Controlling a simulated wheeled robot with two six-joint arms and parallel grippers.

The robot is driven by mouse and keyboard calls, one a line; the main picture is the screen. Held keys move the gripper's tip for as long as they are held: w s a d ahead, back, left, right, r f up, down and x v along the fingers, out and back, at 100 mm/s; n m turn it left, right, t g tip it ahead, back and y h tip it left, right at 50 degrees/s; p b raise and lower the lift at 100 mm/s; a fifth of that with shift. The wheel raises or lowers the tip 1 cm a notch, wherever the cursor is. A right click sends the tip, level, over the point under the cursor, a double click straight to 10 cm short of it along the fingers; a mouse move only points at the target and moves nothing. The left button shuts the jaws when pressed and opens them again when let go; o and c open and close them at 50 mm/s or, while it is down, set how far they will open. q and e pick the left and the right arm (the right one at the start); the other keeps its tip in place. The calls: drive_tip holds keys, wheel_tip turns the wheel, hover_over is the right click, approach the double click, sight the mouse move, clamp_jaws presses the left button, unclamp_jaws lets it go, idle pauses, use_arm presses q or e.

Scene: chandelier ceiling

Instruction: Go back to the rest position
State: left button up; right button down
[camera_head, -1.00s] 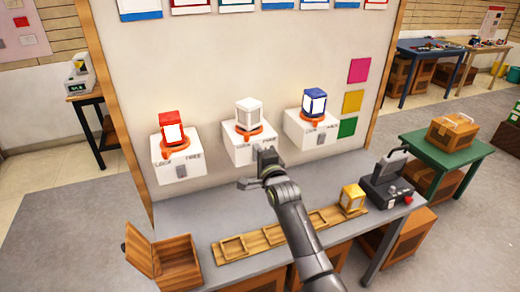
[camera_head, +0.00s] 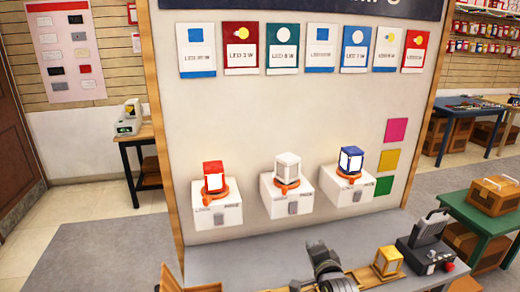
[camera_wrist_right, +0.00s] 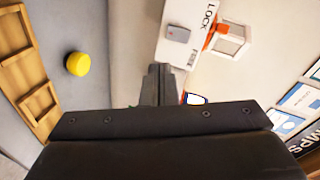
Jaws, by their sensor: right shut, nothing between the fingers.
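My right gripper (camera_head: 318,252) is at the lower middle of the head view, in front of the panel and above the grey table. It is shut and empty. In the right wrist view its dark fingers (camera_wrist_right: 158,86) are together, with no object between them. My left gripper is not in view.
A yellow round object (camera_wrist_right: 78,64) lies beside the wooden tray (camera_wrist_right: 22,65).

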drive_tip(key=s+d+f+n+g+h, duration=0.1)
drive_tip(key=s+d+f+n+g, duration=0.3)
drive_tip(key=s, duration=0.6)
drive_tip(key=s+d+f+n+g+h, duration=0.1)
drive_tip(key=s+d+f+n+g, duration=0.1)
drive_tip(key=s+d+f, duration=0.55)
drive_tip(key=s+d+r+n+g+h, duration=0.15)
drive_tip(key=s+n+g, duration=0.5)
drive_tip(key=s, duration=2.05)
wheel_tip(320, 180, down, 28)
drive_tip(key=d+b, duration=0.2)
drive_tip(key=b, duration=0.1)
drive_tip(key=s+a+f+g+b, duration=0.1)
drive_tip(key=s+f+b, duration=0.1)
drive_tip(key=s+f, duration=1.2)
wheel_tip(320, 180, down, 4)
drive_tip(key=shift+s+a+r+g+y, duration=0.15)
drive_tip(key=shift+g+y, duration=0.2)
drive_tip(key=shift+y, duration=0.1)
